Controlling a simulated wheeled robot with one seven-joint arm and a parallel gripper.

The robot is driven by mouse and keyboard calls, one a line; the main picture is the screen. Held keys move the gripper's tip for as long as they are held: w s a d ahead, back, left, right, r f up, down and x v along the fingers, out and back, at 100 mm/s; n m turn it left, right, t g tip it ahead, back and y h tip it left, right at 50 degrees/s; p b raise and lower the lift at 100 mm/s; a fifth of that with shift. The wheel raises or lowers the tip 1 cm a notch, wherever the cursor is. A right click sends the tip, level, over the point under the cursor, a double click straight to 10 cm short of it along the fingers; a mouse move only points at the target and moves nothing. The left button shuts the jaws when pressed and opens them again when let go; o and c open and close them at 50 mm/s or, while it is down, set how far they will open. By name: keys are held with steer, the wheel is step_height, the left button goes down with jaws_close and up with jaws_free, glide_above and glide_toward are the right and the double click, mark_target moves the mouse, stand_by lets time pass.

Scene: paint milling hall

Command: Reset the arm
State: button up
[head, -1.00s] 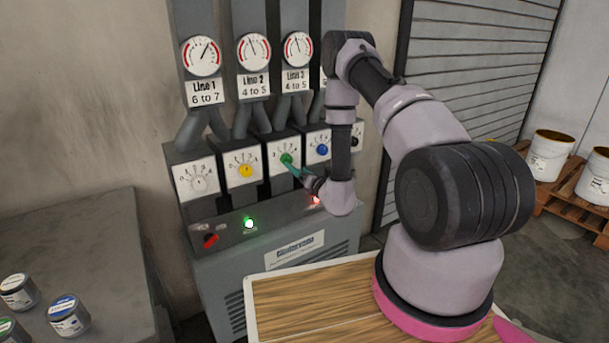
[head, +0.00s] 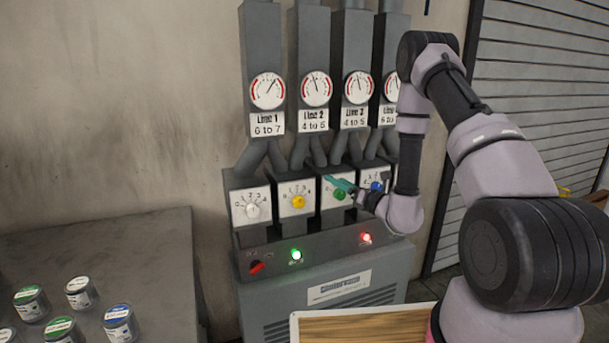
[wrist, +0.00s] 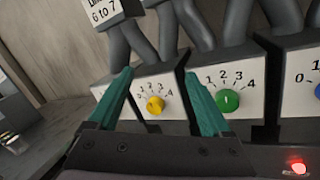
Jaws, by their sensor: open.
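My gripper (head: 338,183) is in front of the grey dosing cabinet, near the green knob (head: 339,194) in the head view. In the wrist view its two teal fingers (wrist: 158,78) stand apart with nothing between them. The yellow knob (wrist: 155,104) shows between the fingers, farther back, and the green knob (wrist: 229,100) shows just right of the right finger. My arm is bent, reaching from the lower right up and then down to the cabinet.
The cabinet (head: 340,292) has knobs in white (head: 252,210), yellow and blue, a red switch (head: 256,267), a green lamp (head: 296,255) and a red lamp (head: 366,238). Gauges stand above. A grey bench (head: 150,240) with several small paint pots is at left.

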steer(key=s+a+r+n+g+y, duration=0.3)
steer(key=s+a+r+n+g, duration=0.1)
steer(key=s+r+n+g, duration=0.35)
steer(key=s+a+r+n+g+y, duration=0.2)
steer(key=s+a+r+n+g, duration=0.35)
steer(key=r+n, duration=0.4)
steer(key=s+d+r+n+g+h, duration=0.2)
steer(key=s+r+n+h, duration=0.1)
steer(key=s, duration=0.3)
steer(key=s+d+r+n+g+h, duration=0.1)
steer(key=s+r+n+h, duration=0.15)
steer(key=s, duration=0.25)
steer(key=s+d+r+n+t+h, duration=0.3)
steer(key=d+t+h, duration=0.1)
steer(key=d, duration=0.3)
steer(key=s+d+r+n+t+h, duration=0.3)
steer(key=d+t+h, duration=0.1)
steer(key=d, duration=0.4)
steer(key=shift+r+n+h, duration=0.3)
steer(key=shift+n+h, duration=0.05)
steer(key=shift+h, duration=0.4)
steer(key=shift+s+d, duration=0.1)
